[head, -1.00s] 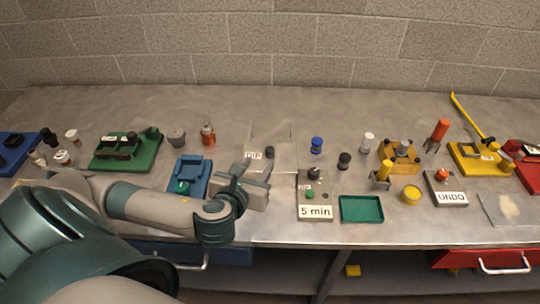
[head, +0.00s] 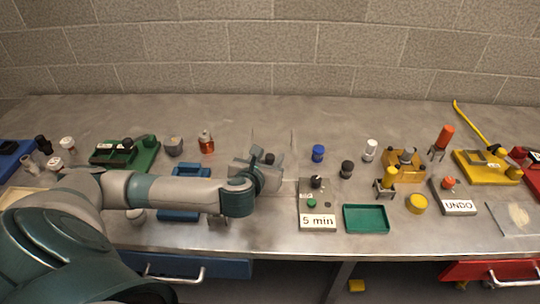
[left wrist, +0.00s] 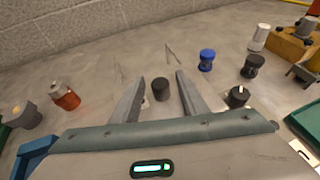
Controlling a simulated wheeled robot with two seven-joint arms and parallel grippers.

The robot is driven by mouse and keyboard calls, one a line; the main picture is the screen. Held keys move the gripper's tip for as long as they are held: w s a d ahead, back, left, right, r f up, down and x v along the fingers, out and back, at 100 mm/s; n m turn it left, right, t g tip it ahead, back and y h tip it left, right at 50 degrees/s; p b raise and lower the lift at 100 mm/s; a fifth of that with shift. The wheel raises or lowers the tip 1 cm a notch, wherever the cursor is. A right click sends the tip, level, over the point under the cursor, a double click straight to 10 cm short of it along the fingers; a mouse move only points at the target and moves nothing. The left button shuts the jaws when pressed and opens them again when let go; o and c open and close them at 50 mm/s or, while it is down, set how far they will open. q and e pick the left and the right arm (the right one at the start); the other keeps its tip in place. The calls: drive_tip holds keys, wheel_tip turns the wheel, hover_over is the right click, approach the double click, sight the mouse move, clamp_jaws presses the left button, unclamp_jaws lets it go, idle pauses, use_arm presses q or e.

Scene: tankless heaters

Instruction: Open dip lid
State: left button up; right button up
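The dip lid is a clear, nearly invisible cover (head: 285,141) at the middle of the bench, with a black knob (head: 269,158) at its front. My left gripper (head: 265,169) is at the knob in the head view and covers the DIP label. In the left wrist view the black knob (left wrist: 161,89) stands upright between the two spread fingers of my left gripper (left wrist: 160,78), with gaps on both sides. The gripper is open and empty. Faint cover edges show beyond the fingertips. My right gripper is not in view.
The 5 min block (head: 318,208) with its black knob and the green tray (head: 366,219) lie to the right. A blue capped bottle (head: 318,153) and a dark one (head: 347,169) stand nearby. An orange bottle (head: 206,142) stands left. The bench behind the cover is clear.

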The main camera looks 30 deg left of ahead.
use_arm(q)
drive_tip(key=shift+w+a+f, duration=0.1)
drive_tip(key=shift+w+f, duration=0.05)
drive_tip(key=shift+w, duration=0.25)
clamp_jaws()
drive_tip(key=shift+w+a, duration=0.25)
drive_tip(key=shift+w, duration=0.1)
drive_tip(key=w+a+p, duration=0.2)
drive_tip(key=w+a, duration=0.3)
drive_tip(key=w, duration=0.3)
drive_tip(key=shift+w+a+p, duration=0.15)
drive_tip(key=shift+w+p, duration=0.25)
